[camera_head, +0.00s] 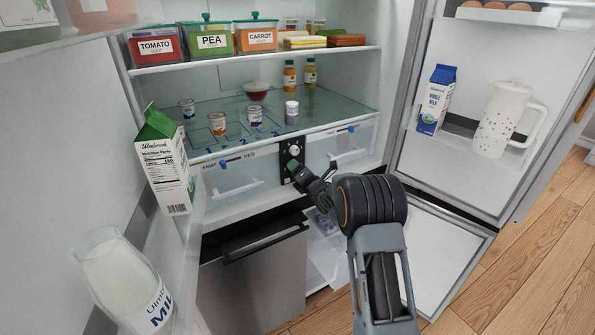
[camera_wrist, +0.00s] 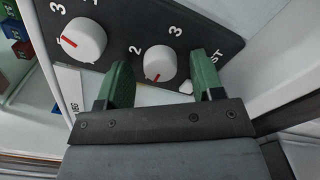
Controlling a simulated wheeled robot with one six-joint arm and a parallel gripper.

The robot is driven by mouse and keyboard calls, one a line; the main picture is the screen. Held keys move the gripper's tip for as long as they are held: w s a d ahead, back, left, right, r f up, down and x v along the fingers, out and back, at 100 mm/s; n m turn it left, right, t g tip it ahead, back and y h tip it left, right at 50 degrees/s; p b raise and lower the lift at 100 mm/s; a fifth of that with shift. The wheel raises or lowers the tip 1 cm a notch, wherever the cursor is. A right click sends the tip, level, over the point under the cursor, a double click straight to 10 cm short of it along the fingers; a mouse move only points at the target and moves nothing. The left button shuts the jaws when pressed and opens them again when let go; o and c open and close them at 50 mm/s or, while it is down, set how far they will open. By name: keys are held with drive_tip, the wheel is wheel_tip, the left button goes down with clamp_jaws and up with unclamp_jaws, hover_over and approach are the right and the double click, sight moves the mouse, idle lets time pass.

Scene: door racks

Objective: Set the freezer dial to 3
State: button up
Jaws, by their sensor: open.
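A black control panel (camera_head: 287,170) stands between the two drawers below the glass shelf. Its upper white knob (camera_head: 294,151) shows in the head view; my gripper (camera_head: 293,166) covers the lower part. In the wrist view, one white dial (camera_wrist: 160,66) sits between my two open green fingers (camera_wrist: 162,62), with a visible gap on its left. Its red mark points down; "2" is at its upper left and "3" at its upper right. Another white knob (camera_wrist: 83,40) has its red mark pointing left. The dials' name labels are not readable.
Fruit and veg drawers (camera_head: 232,178) flank the panel. Cups and bottles stand on the glass shelf (camera_head: 270,112) above. The open right door (camera_head: 475,85) holds a milk carton (camera_head: 436,99) and a white pitcher (camera_head: 507,118). The left door holds another carton (camera_head: 165,162) and a milk bottle (camera_head: 124,282).

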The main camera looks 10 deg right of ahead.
drive_tip(key=shift+c, duration=0.2)
drive_tip(key=c, duration=0.9)
